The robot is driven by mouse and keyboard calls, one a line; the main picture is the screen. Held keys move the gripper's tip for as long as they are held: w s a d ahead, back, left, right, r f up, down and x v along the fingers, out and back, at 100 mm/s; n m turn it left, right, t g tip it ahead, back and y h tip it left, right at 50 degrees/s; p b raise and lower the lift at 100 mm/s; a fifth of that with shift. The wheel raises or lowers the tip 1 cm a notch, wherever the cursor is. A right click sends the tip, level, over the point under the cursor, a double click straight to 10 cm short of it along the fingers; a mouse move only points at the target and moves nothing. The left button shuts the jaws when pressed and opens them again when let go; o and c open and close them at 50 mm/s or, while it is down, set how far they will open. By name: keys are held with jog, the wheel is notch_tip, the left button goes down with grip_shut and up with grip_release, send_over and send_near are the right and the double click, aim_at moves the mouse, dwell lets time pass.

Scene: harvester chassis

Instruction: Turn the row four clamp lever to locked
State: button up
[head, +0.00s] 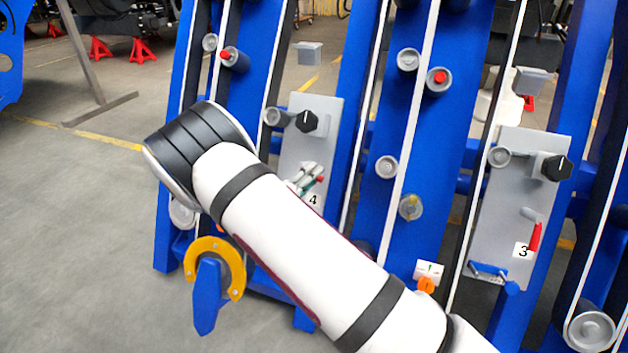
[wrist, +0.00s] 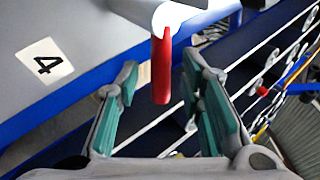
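The row four panel (head: 318,140) is a grey plate with a black knob and a "4" label (head: 313,199); the label also shows in the wrist view (wrist: 45,62). The row four clamp lever (wrist: 160,68) is a red handle hanging from a pale round hub (wrist: 182,14). In the head view only its red end (head: 321,180) shows beside my gripper (head: 305,177). In the wrist view my gripper (wrist: 161,84) is open, its green-padded fingers on either side of the lever, with gaps visible. My arm hides the panel's lower part in the head view.
The row three panel (head: 500,215) stands to the right with a red lever (head: 535,237) pointing down. Blue uprights, white belts and rollers surround the panels. A blue lever with a yellow ring (head: 215,268) is low left of my arm.

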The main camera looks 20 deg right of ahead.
jog(key=shift+x, duration=0.8)
grip_shut()
jog(key=shift+a, duration=0.1)
jog(key=shift+w+a+f+m+g+y+p, duration=0.2)
jog(key=shift+a+f+m+g+y+p, duration=0.4)
jog(key=shift+m+g, duration=1.5)
jog(key=shift+w+a+f+m+g+y+p, duration=0.35)
jog(key=shift+a+m+g+p, duration=0.55)
jog(key=shift+m, duration=2.45)
jog(key=shift+w+a+f+m+g+y+p, duration=0.1)
jog(key=shift+a+f+m+g+y+p, duration=0.3)
jog(key=shift+a+m+g, duration=1.55)
jog(key=shift+d+f+m+t, duration=0.15)
jog(key=shift+d+m+t, duration=0.6)
jog(key=shift+d, duration=0.3)
